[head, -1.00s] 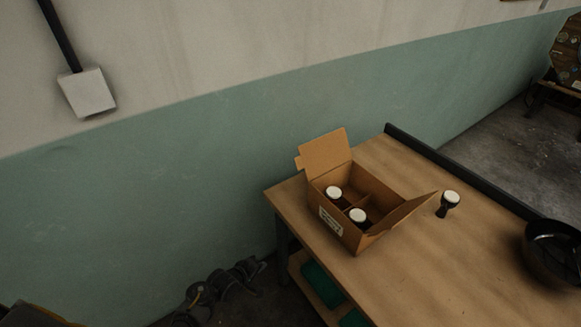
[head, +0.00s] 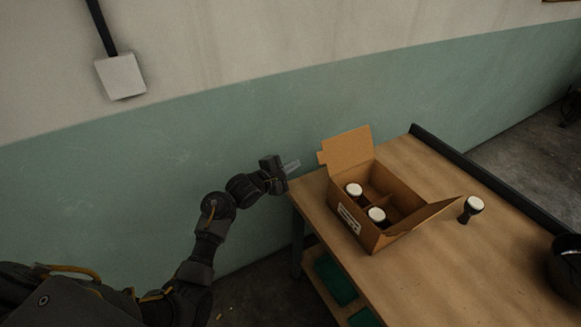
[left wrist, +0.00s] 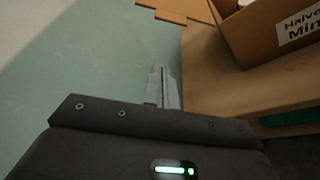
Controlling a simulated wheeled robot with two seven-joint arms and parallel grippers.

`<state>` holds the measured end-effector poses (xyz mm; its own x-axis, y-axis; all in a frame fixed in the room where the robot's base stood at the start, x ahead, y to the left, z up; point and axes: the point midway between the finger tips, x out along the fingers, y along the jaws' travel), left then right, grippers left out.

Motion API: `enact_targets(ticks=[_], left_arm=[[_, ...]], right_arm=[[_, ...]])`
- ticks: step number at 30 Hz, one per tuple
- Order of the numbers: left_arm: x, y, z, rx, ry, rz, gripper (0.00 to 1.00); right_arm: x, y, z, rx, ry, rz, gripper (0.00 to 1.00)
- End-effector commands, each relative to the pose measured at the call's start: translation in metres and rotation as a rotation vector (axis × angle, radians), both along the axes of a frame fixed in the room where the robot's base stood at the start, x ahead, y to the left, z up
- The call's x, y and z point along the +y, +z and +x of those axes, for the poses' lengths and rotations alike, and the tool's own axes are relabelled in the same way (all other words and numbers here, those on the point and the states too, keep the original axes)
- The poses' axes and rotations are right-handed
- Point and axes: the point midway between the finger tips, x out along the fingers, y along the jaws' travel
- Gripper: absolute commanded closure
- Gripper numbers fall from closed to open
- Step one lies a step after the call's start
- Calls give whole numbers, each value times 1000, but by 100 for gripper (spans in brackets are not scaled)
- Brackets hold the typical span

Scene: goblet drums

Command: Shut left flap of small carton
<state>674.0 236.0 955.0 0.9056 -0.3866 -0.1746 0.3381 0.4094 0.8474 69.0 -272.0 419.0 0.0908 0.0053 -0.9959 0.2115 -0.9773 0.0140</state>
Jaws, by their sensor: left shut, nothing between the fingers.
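The small carton (head: 346,222) stands on the wooden table near its left end. Its left flap (head: 348,149) stands up and leans outward, and its right flap (head: 425,217) slants out to the right. Two goblet drums with white heads, one (head: 354,190) behind the other (head: 377,215), sit inside. My left gripper (head: 293,165) is shut and empty, to the left of the carton and apart from it. In the left wrist view the gripper (left wrist: 160,70) points toward the flap's edge (left wrist: 172,10), with the labelled carton side (left wrist: 260,35) at upper right. My right gripper is not in view.
A dark round pan-like object (head: 566,265) is at the right edge. A dark raised rim (head: 465,178) runs along the table's back. The green and white wall (head: 150,190) is behind my arm.

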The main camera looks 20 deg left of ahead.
Motion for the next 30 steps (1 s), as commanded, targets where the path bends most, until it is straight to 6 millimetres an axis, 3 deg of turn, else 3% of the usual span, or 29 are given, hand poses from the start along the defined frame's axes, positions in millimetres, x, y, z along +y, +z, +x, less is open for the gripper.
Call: enact_targets(ticks=[10,12,18,30], left_arm=[[-27,-11,61,1,-1,1,100],[-35,0,51,0,-3,2,100],[-48,9,40,-1,-3,1,100],[-51,10,36,-1,0,2,100]], right_arm=[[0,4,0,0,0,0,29],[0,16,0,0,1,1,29],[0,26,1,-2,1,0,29],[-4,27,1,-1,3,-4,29]])
